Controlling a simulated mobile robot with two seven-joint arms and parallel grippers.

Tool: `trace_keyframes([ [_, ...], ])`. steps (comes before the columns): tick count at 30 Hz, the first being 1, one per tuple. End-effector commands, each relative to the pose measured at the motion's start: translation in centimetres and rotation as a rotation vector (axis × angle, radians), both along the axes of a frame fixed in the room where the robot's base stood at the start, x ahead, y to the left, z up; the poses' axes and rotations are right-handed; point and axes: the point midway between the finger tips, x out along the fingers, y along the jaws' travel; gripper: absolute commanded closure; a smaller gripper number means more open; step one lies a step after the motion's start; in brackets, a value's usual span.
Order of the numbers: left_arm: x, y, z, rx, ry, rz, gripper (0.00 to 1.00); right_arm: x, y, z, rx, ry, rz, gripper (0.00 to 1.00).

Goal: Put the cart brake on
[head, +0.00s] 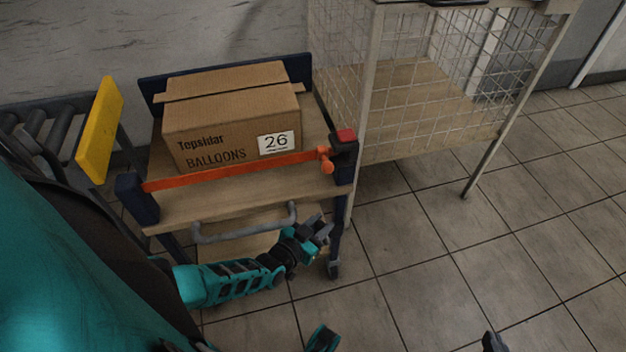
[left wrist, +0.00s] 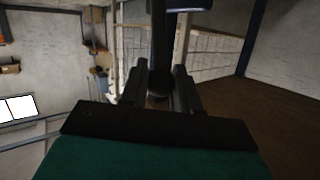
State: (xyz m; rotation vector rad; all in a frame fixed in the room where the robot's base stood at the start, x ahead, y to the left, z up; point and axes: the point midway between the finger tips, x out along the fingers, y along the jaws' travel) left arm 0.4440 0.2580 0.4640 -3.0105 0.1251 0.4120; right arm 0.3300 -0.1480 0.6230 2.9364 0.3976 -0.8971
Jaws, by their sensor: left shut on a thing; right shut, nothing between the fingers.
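The cart (head: 180,207) has wooden shelves, dark blue posts and a grey front handle (head: 245,228). A red-topped dark block (head: 345,143) sits on its front right corner; I cannot tell whether this is the brake. My left gripper (head: 320,232) is beside the front right leg, just right of the handle's end. In the left wrist view, it is shut on a dark rod with a round end (left wrist: 160,84). The head view does not show clearly what this rod belongs to. My right gripper (head: 493,342) barely shows at the bottom edge, shut and empty, away from the cart.
A balloon carton (head: 215,115) stands on the cart behind an orange bar (head: 235,171). A wire mesh cage (head: 420,90) stands close to the cart's right. A roller conveyor (head: 45,130) with a yellow plate (head: 100,130) is at left. Tiled floor (head: 450,260) at right is clear.

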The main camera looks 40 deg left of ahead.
Motion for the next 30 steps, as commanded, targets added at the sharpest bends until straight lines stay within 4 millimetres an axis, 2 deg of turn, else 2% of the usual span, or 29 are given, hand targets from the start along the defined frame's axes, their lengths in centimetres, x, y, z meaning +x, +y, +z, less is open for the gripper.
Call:
trace_keyframes([
  [3, 0.37, -0.19, 0.30, 0.017, 0.021, 0.002, 1.00, 0.00, -0.06, 0.56, -0.002, 0.000, -0.001, 1.00],
  [12, 0.40, -0.18, 0.10, 0.022, 0.026, 0.001, 1.00, 0.01, -0.08, 0.40, -0.002, -0.001, -0.001, 1.00],
  [13, 0.40, -0.17, 0.10, 0.022, 0.026, 0.001, 0.68, 0.02, -0.09, 0.40, -0.002, -0.001, -0.001, 1.00],
  [18, 0.37, -0.18, 0.09, 0.022, 0.025, 0.001, 0.52, 0.01, -0.09, 0.39, -0.002, -0.001, -0.001, 1.00],
  [21, 0.34, -0.20, 0.08, 0.022, 0.026, 0.000, 0.45, 0.01, -0.09, 0.39, -0.002, 0.000, -0.001, 1.00],
  [30, 0.27, -0.20, 0.17, 0.022, 0.026, 0.000, 0.45, 0.01, -0.09, 0.51, -0.001, 0.000, -0.002, 1.00],
])
